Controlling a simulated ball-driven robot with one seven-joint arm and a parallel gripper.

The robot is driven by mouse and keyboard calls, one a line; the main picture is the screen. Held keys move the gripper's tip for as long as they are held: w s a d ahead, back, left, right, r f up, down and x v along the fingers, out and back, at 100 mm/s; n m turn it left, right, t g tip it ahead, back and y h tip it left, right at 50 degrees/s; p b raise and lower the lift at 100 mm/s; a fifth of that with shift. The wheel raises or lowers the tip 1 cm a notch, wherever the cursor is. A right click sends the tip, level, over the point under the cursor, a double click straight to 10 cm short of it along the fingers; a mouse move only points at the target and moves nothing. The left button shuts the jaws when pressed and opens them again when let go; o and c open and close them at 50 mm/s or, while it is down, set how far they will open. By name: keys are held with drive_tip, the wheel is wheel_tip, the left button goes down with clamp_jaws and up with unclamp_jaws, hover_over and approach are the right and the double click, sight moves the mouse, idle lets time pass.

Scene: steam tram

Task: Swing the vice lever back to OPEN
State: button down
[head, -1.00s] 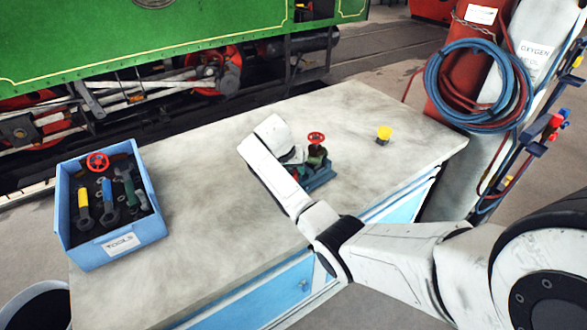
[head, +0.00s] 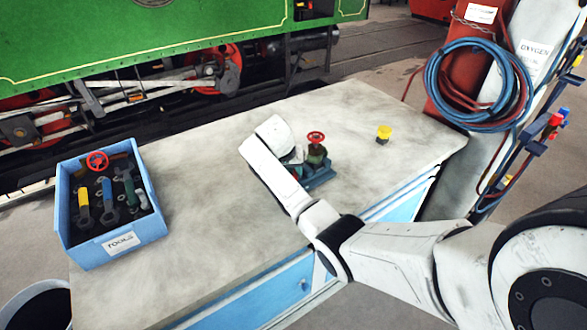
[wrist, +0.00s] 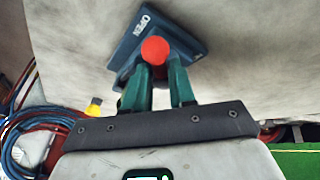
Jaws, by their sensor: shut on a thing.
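The vice (head: 320,178) is a blue-green block on the grey bench, partly hidden behind my wrist in the head view. In the wrist view the vice base (wrist: 177,35) shows the word OPEN on one side. The lever's round red knob (wrist: 154,50) sits at the tips of my gripper (wrist: 161,75). Its two green fingers are shut on the lever at the knob. In the head view the fingers are mostly hidden behind my wrist.
A blue TOOLS crate (head: 118,243) with several fittings stands at the bench's left. A small yellow-topped object (head: 383,134) stands right of the vice. The bench top (head: 215,205) between crate and vice is clear. Hoses (head: 478,90) hang on cylinders beyond the right end.

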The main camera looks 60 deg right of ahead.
drive_tip(key=shift+n, duration=0.3)
drive_tip(key=c, duration=1.1)
unclamp_jaws()
drive_tip(key=b+v, duration=0.1)
drive_tip(key=v, duration=1)
drive_tip(key=shift+s, duration=0.15)
drive_tip(key=shift+f, duration=0.1)
